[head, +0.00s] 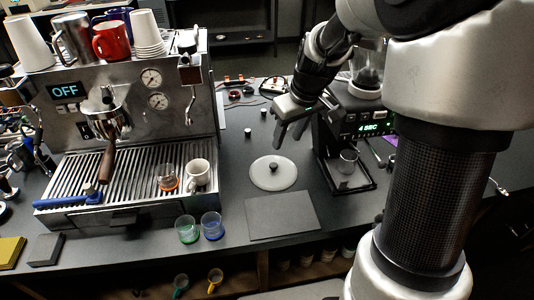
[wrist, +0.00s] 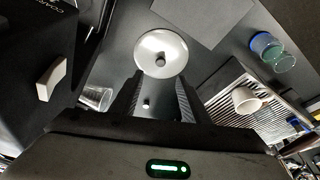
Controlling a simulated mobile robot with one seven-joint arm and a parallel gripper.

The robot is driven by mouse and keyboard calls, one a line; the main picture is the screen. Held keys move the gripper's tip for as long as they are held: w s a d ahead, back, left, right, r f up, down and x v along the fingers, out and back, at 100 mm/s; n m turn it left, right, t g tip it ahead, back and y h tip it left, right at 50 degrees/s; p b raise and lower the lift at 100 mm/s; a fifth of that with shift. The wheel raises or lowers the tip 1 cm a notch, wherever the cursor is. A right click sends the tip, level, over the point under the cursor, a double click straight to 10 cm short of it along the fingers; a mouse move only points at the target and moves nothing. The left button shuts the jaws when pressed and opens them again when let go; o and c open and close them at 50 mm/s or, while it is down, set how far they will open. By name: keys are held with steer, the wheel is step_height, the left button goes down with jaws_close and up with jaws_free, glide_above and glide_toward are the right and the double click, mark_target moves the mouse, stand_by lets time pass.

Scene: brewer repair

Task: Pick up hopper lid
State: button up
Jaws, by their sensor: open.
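The hopper lid (head: 265,175) is a pale round disc with a dark knob at its centre. It lies flat on the dark counter between the espresso machine and the grinder. In the wrist view the lid (wrist: 161,54) is ahead of the fingertips, knob facing the camera. My gripper (head: 288,131) hangs above the counter beside the grinder, behind the lid in the head view. In the wrist view my gripper's (wrist: 160,88) two dark fingers are spread apart with nothing between them but counter and a small light object farther below. The gripper does not touch the lid.
The grinder (head: 368,122) stands right of the gripper, with a glass (head: 347,161) at its front. The espresso machine (head: 130,90) fills the left. A grey mat (head: 281,215) lies in front of the lid. Two glasses (head: 187,229) (head: 211,226) stand near the counter's front edge.

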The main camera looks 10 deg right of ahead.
glide_above(273, 165)
steer(key=s+d, duration=0.2)
steer(key=s, duration=0.1)
steer(key=x, duration=0.3)
steer(key=s+x, duration=0.1)
steer(key=x, duration=0.2)
steer(key=s+x, duration=0.1)
steer(key=x, duration=0.2)
steer(key=shift+d+f, duration=0.25)
steer(key=shift+f, duration=0.05)
steer(key=shift+w+a+p+x, duration=0.15)
steer(key=shift+p+x, duration=0.05)
steer(key=shift+x, duration=1.05)
steer(key=shift+w+a+p+x, duration=0.15)
steer(key=shift+p+x, duration=0.05)
steer(key=shift+x, duration=1.1)
steer(key=shift+r, duration=0.15)
jaws_close()
